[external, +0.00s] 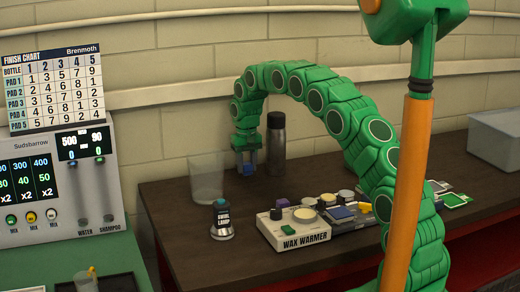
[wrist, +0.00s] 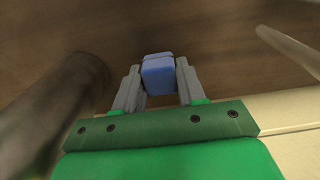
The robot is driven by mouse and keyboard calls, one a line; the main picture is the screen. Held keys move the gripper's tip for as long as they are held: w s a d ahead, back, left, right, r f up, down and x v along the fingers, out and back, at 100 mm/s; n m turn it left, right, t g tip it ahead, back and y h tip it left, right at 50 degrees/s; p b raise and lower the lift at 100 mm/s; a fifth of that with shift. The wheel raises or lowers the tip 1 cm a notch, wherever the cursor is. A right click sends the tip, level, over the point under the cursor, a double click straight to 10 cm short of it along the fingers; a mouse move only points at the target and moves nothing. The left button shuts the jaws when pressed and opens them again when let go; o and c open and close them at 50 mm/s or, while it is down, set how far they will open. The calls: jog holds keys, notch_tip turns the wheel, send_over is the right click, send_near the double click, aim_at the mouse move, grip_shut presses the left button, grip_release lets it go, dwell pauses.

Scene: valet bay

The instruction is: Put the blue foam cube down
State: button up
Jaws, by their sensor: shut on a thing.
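The blue foam cube (wrist: 158,74) sits between the two grey fingers of my gripper (wrist: 159,85) in the wrist view. My gripper is shut on it. In the external view, my gripper (external: 246,163) points down over the back of the dark wooden bench (external: 175,205), and the cube (external: 247,170) shows small between the fingertips. The cube appears to be held above the bench top; the exact gap is hard to tell.
A clear cup (external: 206,178) stands left of my gripper, and a dark bottle (external: 276,145) stands close on its right. A swirl lamp (external: 222,222) and the wax warmer (external: 296,229) stand in front. A grey bin (external: 495,138) is at far right.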

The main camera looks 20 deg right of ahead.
aim_at(247, 163)
jog(key=shift+f, duration=0.55)
jog(key=shift+f, duration=0.15)
jog(key=o, duration=1)
notch_tip(247, 163, up, 11)
jog(key=shift+r, duration=0.65)
